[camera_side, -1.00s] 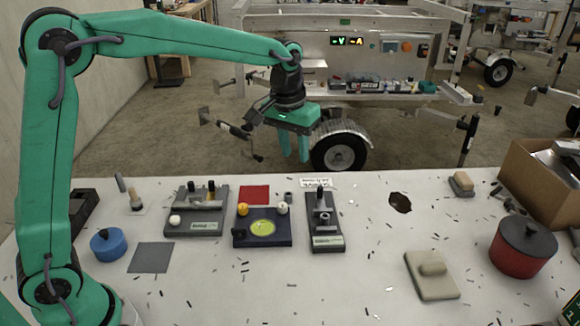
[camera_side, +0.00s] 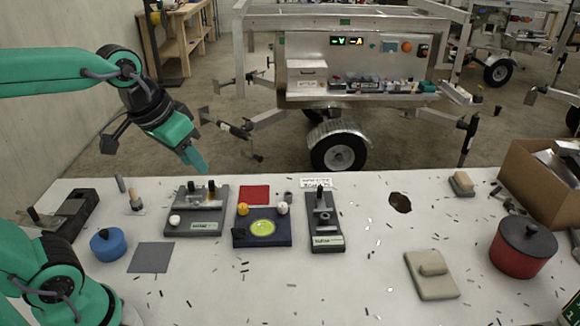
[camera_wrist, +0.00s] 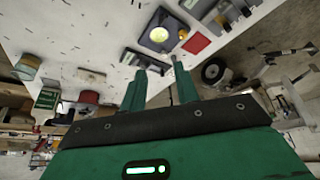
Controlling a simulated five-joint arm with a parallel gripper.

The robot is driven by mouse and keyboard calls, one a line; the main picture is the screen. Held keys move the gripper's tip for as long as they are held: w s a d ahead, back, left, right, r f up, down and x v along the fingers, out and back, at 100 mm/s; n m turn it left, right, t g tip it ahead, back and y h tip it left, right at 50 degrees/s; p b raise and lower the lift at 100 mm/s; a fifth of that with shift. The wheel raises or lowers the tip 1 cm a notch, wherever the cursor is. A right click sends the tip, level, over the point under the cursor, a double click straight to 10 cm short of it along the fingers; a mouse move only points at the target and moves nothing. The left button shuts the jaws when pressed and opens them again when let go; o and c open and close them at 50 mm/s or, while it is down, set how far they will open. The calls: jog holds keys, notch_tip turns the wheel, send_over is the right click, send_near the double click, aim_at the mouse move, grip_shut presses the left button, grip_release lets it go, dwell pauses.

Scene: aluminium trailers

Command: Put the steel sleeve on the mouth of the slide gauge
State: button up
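A small grey cylinder (camera_side: 288,197), which looks like the steel sleeve, stands on the table behind the dark block with the yellow-green disc. A narrow dark fixture (camera_side: 325,238) with an upright post and a grey ring-shaped part looks like the slide gauge; I cannot read its label. It also shows in the wrist view (camera_wrist: 146,61), partly behind my fingers. My gripper (camera_side: 198,165) is in the air, tilted, above the back of the left fixture. In the wrist view my gripper (camera_wrist: 158,68) has its two fingers apart with nothing between them.
A left fixture (camera_side: 210,228) with dark posts, the disc block (camera_side: 279,240) and a red square (camera_side: 254,194) lie close together. A blue lidded pot (camera_side: 108,246) stands left, a red pot (camera_side: 521,250) and a cardboard box (camera_side: 528,190) right. A dark hole (camera_side: 399,202) marks the table.

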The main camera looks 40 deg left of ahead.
jog(key=shift+t, duration=0.4)
jog(key=s, duration=0.1)
jog(key=s+f, duration=0.1)
jog(key=s, duration=0.1)
jog(key=s+a+f, duration=0.1)
jog(key=s, duration=0.1)
jog(key=shift+f, duration=0.2)
